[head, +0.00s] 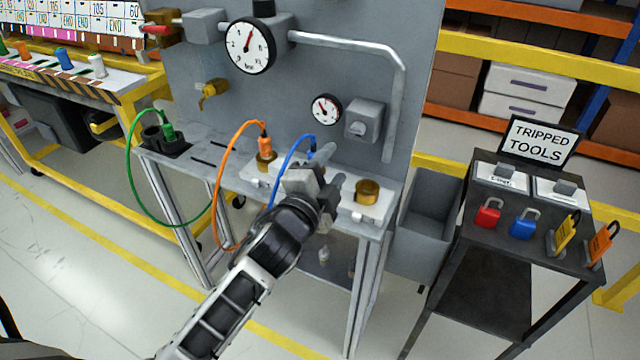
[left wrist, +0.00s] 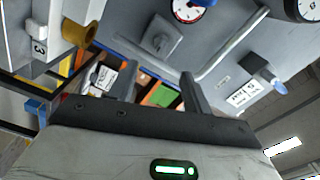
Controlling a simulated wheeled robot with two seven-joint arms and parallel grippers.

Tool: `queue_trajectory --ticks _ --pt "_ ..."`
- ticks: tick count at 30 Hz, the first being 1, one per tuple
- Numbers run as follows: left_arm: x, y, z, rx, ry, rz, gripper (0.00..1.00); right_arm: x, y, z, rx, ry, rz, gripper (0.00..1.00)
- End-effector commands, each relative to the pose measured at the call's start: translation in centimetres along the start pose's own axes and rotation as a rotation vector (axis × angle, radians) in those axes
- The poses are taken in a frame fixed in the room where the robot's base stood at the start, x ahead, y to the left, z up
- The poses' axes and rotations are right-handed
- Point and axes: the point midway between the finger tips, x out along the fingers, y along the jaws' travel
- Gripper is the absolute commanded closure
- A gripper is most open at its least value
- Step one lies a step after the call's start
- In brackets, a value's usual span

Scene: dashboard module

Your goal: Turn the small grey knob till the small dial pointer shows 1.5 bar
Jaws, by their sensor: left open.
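The small grey knob (head: 365,120) is a square grey block on the upright grey panel, right of the small dial (head: 325,109). The dial has a white face and a red pointer leaning up and to the left; its figures are too small to read. My left gripper (head: 325,185) is open and empty, below the dial and knob, apart from both. In the left wrist view, the knob (left wrist: 162,38) lies beyond the open fingers (left wrist: 157,80), and the small dial (left wrist: 188,8) is cut by the top edge. My right gripper is not in view.
A large dial (head: 250,46) and a grey pipe (head: 350,45) are on the panel. Blue (head: 283,160) and orange (head: 220,180) hoses loop near my left arm. A brass cup (head: 367,190) stands on the bench ledge. A black stand (head: 480,245) with padlocks is at right.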

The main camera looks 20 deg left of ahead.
Motion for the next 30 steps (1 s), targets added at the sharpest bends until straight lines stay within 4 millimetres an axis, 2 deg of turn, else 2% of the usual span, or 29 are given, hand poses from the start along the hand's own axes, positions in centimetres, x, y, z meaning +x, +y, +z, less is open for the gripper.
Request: queue_trajectory --ticks 3,9,25,28,30 --pt "-2.3 0.2 0.1 0.0 -0.001 0.002 0.51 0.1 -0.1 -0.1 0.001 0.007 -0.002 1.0" --pt "-4.3 0.1 0.1 0.0 -0.001 0.0 0.51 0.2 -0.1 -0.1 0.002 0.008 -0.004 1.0" --pt "-4.7 0.0 0.0 -0.001 -0.001 0.0 0.51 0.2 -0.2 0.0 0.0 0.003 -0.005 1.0" --pt "-5.1 1.2 0.3 -0.045 -0.006 0.031 0.51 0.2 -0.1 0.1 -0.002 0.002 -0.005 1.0" --pt "-6.1 3.5 0.8 -0.14 -0.021 0.093 0.51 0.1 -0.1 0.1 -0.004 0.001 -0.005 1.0"
